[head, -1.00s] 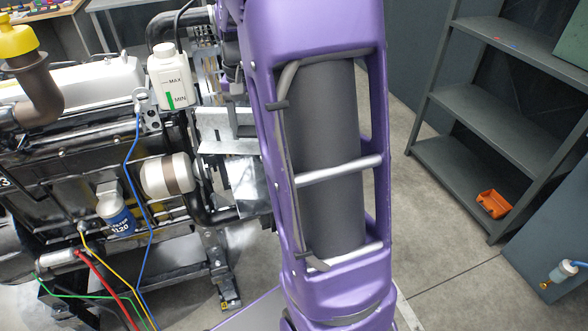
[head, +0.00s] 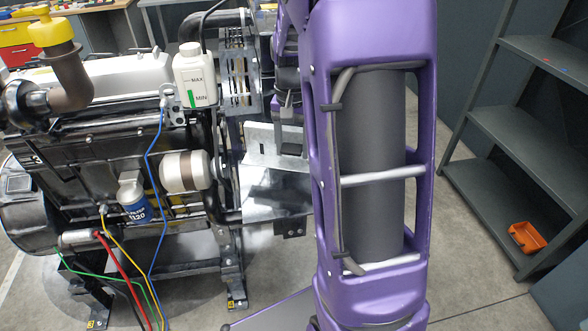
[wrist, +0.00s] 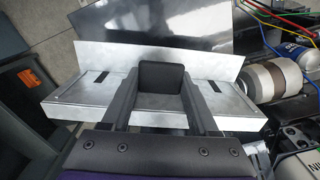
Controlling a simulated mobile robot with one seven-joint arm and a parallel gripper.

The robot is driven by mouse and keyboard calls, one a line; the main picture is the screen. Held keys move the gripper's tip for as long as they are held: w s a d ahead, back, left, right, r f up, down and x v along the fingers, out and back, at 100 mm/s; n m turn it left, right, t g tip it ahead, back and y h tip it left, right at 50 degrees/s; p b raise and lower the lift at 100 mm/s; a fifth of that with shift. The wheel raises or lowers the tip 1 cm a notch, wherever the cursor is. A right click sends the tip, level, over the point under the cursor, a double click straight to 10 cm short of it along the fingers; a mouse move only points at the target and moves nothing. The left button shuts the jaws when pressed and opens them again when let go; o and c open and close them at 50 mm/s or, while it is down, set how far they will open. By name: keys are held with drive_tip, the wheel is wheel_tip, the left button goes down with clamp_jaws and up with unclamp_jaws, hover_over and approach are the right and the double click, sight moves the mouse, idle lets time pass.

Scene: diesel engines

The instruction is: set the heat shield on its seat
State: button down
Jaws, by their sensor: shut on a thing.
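The heat shield (head: 270,188) is a bent sheet of shiny metal with a pale upper flange, beside the right end of the engine (head: 85,150). In the wrist view its broad reflective face (wrist: 190,25) and a pale bent strip (wrist: 110,57) show beyond the fingers. My gripper (wrist: 160,82) is shut on a dark block at the shield's middle. A pale ledge with two dark slots (wrist: 70,102) lies under the fingers; I cannot tell whether it belongs to the shield or the seat. In the head view my purple arm hides the shield's right side.
A white bottle (head: 195,75), a pale cylinder (head: 185,171) and a blue-labelled filter (head: 132,200) sit on the engine near the shield. Coloured hoses (head: 156,180) hang in front. A grey shelf (head: 515,140) with an orange bin (head: 526,237) stands at right.

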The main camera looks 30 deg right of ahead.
sight(293, 161)
drive_tip(key=shift+f, duration=2.75)
drive_tip(key=shift+f+b, duration=0.2)
drive_tip(key=shift+b, duration=0.15)
drive_tip(key=shift+c, duration=0.7)
unclamp_jaws()
drive_tip(key=shift+r, duration=0.15)
wheel_tip(293, 161, up, 12)
drive_tip(key=shift+r+p, duration=0.1)
drive_tip(key=shift+p, duration=0.6)
